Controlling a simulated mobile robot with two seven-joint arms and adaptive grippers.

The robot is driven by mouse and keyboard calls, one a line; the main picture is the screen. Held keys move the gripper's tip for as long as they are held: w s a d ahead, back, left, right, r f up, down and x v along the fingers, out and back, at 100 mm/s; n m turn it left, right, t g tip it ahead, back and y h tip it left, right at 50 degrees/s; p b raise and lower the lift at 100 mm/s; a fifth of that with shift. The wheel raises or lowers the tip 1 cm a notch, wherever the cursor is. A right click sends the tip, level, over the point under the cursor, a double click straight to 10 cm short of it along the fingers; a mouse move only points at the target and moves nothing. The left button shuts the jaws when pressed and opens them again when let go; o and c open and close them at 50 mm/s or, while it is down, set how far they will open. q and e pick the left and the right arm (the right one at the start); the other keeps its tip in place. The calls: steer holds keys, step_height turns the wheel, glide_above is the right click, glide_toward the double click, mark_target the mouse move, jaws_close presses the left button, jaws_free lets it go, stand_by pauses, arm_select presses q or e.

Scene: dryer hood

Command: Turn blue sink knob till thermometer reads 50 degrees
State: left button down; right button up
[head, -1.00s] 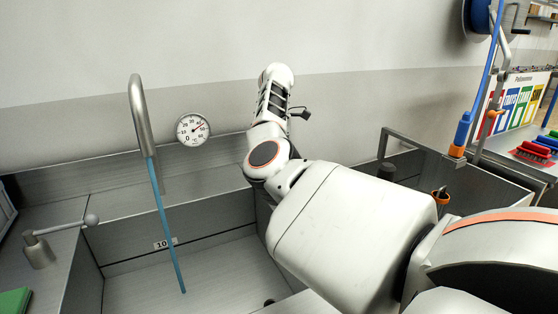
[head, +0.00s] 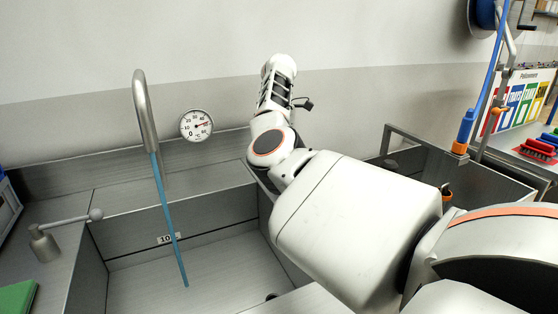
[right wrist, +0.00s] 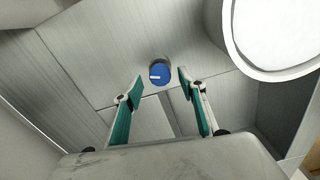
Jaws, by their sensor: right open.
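The blue sink knob (right wrist: 160,75) with a white mark shows in the right wrist view, on a grey metal surface. My right gripper (right wrist: 160,83) is open, with one green-padded finger on each side of the knob in the picture. Neither finger visibly touches the knob. In the head view my arm hides the knob and this gripper. The round white thermometer (head: 196,125) is beside the tap; its red needle points right and slightly up, at the upper part of the scale, too small to read exactly. My left gripper is not in view.
A curved metal tap (head: 146,110) pours a blue stream (head: 168,215) into the sink basin (head: 215,265). A ball-ended lever (head: 68,228) stands at the left. A metal rail (head: 435,150) and a blue hose (head: 484,85) are at the right.

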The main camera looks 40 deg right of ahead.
step_height(320, 180, up, 11)
steer(key=shift+f, duration=0.2)
stand_by(0.6)
